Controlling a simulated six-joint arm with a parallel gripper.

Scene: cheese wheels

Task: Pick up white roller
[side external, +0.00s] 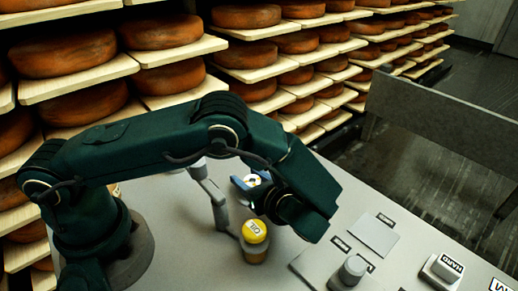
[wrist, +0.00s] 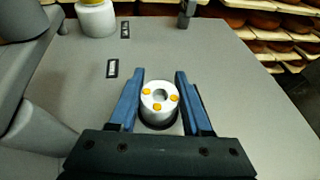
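The white roller (wrist: 159,108) is a short, pale upright cylinder with a central hole and several orange dots on its top. In the wrist view it stands between the two blue fingers of my gripper (wrist: 160,78). The fingers are apart, one on each side of it, with the roller close to both; I cannot tell whether either touches. In the side view my gripper (side external: 251,184) reaches down to the table behind the yellow-lidded jar. Only a small white and yellow part of the roller (side external: 253,179) shows there; the rest is hidden.
A yellow-lidded jar (side external: 255,233) stands close in front of my gripper. A grey post (side external: 213,196) rises beside it. A grey knob (side external: 351,270), a flat square plate (side external: 375,235) and a stamp marked HARD (side external: 443,269) lie to the right. Cheese shelves (side external: 250,70) line the back.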

